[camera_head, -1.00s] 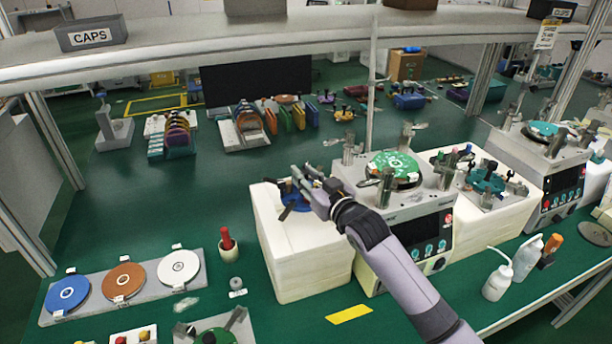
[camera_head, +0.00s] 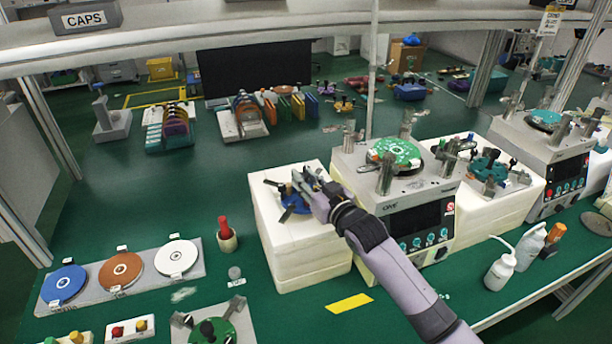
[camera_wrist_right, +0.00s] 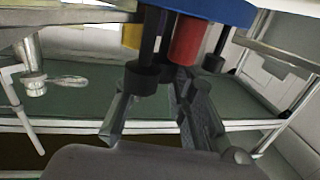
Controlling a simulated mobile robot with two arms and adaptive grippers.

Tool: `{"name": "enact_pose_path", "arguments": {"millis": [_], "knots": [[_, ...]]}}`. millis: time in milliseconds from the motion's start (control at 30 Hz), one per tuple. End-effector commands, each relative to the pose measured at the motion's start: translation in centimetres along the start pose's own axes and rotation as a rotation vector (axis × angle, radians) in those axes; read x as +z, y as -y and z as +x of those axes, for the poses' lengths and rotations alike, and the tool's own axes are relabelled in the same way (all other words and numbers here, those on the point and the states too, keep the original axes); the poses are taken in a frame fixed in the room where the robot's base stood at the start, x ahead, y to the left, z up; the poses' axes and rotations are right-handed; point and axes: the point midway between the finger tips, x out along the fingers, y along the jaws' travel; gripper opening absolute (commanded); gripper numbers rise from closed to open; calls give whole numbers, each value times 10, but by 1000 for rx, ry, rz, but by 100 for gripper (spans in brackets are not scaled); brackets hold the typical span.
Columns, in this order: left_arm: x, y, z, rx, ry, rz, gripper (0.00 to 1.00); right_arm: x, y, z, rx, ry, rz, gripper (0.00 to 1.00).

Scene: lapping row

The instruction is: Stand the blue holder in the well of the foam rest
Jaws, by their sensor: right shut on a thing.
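My right gripper (camera_head: 304,196) is shut on the blue holder (camera_head: 291,204), a blue round body with dark arms or legs sticking out. It holds the holder over the top of the white foam rest (camera_head: 302,262), a tall block left of the nearest lapping machine. The well is hidden by the holder and gripper, and I cannot tell whether the holder touches the foam. In the right wrist view the holder's blue underside (camera_wrist_right: 222,8) is at the top, with a red cylinder and black posts below it, close to the gripper fingers (camera_wrist_right: 165,112). My left gripper is out of view.
The lapping machine (camera_head: 415,225) with a green plate stands close right of the foam rest. A tray with blue, brown and white discs (camera_head: 122,270) and a red-handled tool in a cup (camera_head: 226,238) are to the left. A shelf beam (camera_head: 300,35) crosses above.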

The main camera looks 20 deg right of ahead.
Motion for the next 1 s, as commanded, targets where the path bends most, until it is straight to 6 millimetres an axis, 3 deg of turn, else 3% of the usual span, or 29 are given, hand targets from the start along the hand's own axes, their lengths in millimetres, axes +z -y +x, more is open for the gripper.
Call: {"name": "enact_pose_path", "arguments": {"millis": [1000], "knots": [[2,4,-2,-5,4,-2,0,4,0,0,0,-5,-1,0]]}}
